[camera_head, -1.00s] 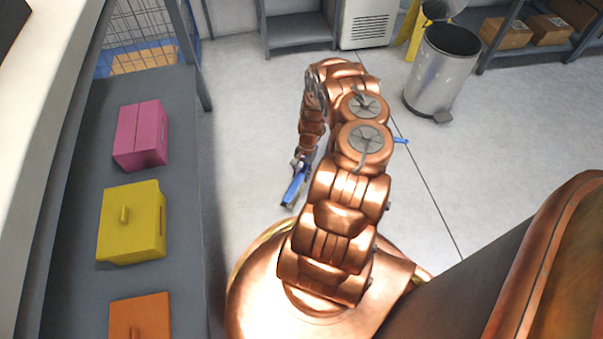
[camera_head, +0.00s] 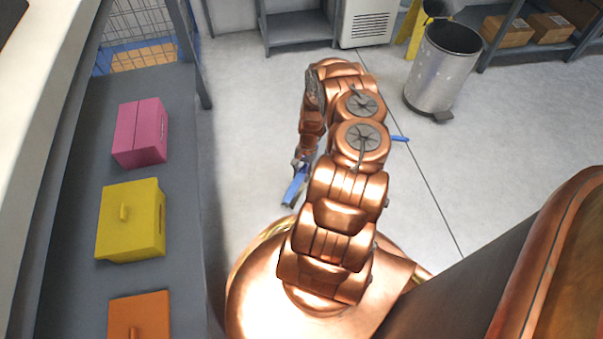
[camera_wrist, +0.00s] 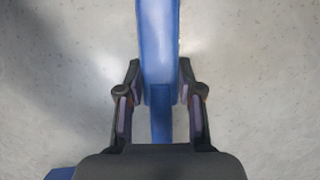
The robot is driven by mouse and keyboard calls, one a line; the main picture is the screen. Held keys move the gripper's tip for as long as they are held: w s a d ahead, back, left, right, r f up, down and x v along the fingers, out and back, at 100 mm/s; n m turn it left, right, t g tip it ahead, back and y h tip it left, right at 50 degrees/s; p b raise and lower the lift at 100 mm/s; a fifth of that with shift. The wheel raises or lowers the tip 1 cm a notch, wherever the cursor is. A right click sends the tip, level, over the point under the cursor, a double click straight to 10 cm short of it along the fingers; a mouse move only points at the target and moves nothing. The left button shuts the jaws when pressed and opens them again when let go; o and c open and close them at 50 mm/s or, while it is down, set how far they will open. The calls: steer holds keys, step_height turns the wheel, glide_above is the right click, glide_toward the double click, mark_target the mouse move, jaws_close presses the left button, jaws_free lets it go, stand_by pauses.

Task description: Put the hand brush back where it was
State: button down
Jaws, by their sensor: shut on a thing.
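A blue hand brush (camera_head: 294,188) hangs from my gripper (camera_head: 301,163) in the head view, held above the pale floor beside my base. In the wrist view, the brush (camera_wrist: 159,50) is a long blue shape running up between the two dark fingers of my gripper (camera_wrist: 160,95). The fingers are shut on it, one on each side. The bristles cannot be made out, and much of my gripper is small in the head view.
A grey shelf (camera_head: 182,200) on the left carries a pink box (camera_head: 140,134), a yellow box (camera_head: 130,222) and an orange box (camera_head: 140,316). A steel bin (camera_head: 440,75) stands at the upper right. A blue item (camera_head: 399,138) shows right of my arm. Open floor lies between.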

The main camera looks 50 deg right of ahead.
steer(key=c, duration=0.7)
jaws_free()
steer(key=shift+r, duration=0.1)
steer(key=v, duration=1.1)
steer(key=shift+d+r, duration=0.1)
steer(key=shift+r, duration=0.25)
steer(key=shift+w, duration=0.1)
